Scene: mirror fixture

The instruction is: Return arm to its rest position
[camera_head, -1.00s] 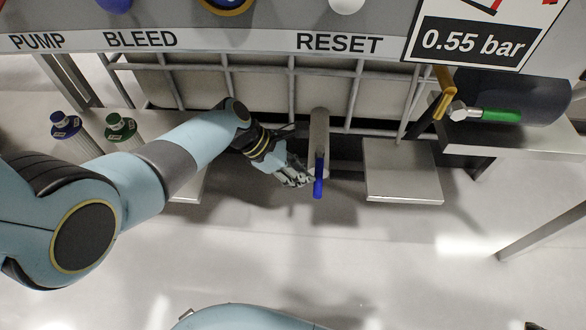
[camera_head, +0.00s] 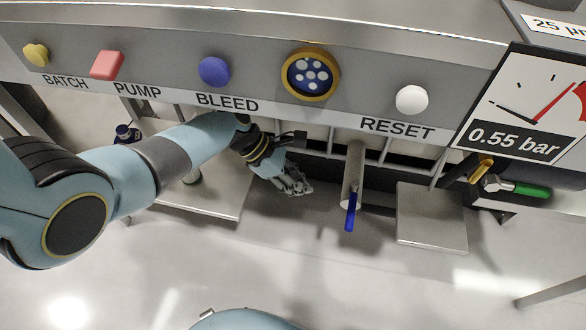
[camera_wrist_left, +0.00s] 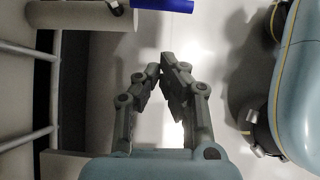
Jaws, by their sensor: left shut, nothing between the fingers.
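My left arm (camera_head: 130,180) reaches in from the left below the control panel. My left gripper (camera_head: 300,188) is shut and empty, left of a grey pipe (camera_head: 353,170) with a blue lever (camera_head: 350,212). A gap shows between the fingertips and the lever. In the left wrist view, the gripper's fingers (camera_wrist_left: 160,78) come together with nothing between them. The blue lever (camera_wrist_left: 163,5) and the pipe (camera_wrist_left: 80,16) show at the top edge there, beyond the fingertips. My right gripper is not in view.
The panel (camera_head: 250,85) overhangs with several buttons and a 0.55 bar gauge (camera_head: 520,110). Metal shelves (camera_head: 215,205) (camera_head: 430,215) flank the lever. A green-handled valve (camera_head: 520,188) is at right. Open floor (camera_head: 300,265) lies in front.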

